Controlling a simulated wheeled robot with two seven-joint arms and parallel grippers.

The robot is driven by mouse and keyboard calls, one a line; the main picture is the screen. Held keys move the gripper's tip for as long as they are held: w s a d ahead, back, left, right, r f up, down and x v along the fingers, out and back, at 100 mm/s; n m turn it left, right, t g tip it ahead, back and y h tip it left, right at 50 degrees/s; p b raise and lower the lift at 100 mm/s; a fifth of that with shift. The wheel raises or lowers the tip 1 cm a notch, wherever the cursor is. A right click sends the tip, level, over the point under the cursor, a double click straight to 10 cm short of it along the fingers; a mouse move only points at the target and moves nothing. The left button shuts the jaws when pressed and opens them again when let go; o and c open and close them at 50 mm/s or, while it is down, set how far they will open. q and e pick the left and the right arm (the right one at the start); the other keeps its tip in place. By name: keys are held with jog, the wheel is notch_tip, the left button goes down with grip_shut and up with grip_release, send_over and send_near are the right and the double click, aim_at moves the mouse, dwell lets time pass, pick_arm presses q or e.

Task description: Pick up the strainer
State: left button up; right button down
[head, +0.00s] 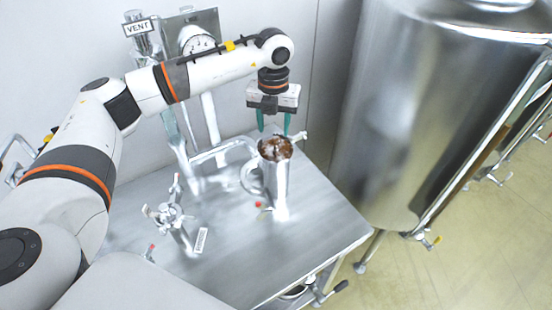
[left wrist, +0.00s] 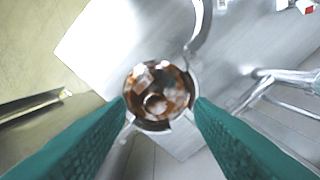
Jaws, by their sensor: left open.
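The strainer looks like an upright silver metal cylinder (head: 279,182) with a side handle, and it stands on the steel table. Brown and white pieces fill its open top, which shows in the left wrist view (left wrist: 160,82). My left gripper (head: 273,128) points down just above the rim, open, with its teal fingers apart. In the left wrist view my left gripper (left wrist: 161,106) has one fingertip on each side of the round rim. I cannot tell whether the fingers touch it. My right gripper is out of view.
The steel table (head: 235,245) has clear room at the front. A metal valve fitting (head: 170,215) stands left of the cylinder. A pipe and a gauge (head: 196,40) are behind. A large steel tank (head: 410,120) stands to the right.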

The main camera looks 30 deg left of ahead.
aim_at(276, 138)
pick_arm(q)
jog(key=shift+w+d+f+p, duration=0.1)
jog(key=shift+w+f+p, duration=0.1)
jog(key=shift+f+p, duration=0.3)
jog(key=shift+w+d+f+p, duration=0.1)
jog(key=shift+w+f+p, duration=0.05)
jog(key=shift+f+p, duration=0.3)
notch_tip(276, 138, down, 2)
jog(key=shift+f+p, duration=0.1)
jog(key=shift+p, duration=0.4)
jog(key=shift+f, duration=0.35)
jog(key=shift+w+f, duration=0.1)
jog(key=shift+f, duration=0.05)
jog(key=c, duration=1)
grip_shut()
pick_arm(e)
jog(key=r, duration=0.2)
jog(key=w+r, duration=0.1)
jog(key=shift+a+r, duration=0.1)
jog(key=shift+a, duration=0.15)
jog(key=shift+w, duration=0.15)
